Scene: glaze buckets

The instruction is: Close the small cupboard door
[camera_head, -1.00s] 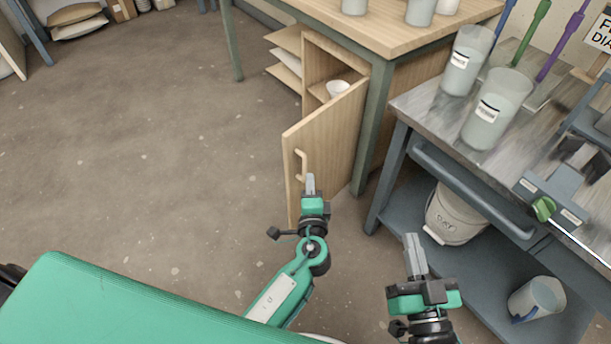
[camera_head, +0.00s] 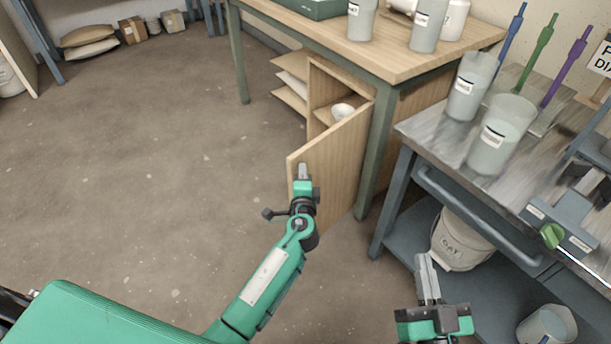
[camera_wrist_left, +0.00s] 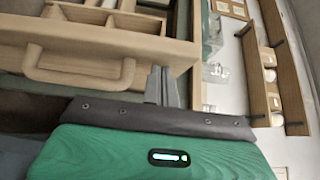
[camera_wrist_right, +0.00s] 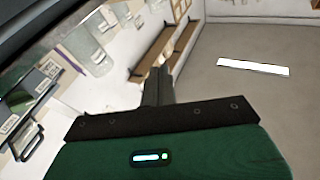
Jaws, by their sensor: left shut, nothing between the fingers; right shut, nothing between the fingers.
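The small cupboard door (camera_head: 335,165) is a light wood panel that stands open, swung out from the cupboard (camera_head: 318,90) under the wooden table. A white bowl (camera_head: 343,111) sits inside the cupboard. My left gripper (camera_head: 302,168) is shut and empty, in front of the door's outer face near its free edge, and it hides the handle in the head view. In the left wrist view the handle (camera_wrist_left: 80,77) shows to the left of the fingers (camera_wrist_left: 163,85); I cannot tell whether they touch the door. My right gripper (camera_head: 424,262) is shut and empty, beside the metal bench.
The wooden table (camera_head: 400,50) carries several containers. The metal bench (camera_head: 430,125) at the right carries two glaze buckets (camera_head: 500,130), with a large bucket (camera_head: 460,240) on its lower shelf. The floor (camera_head: 150,180) at the left is clear.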

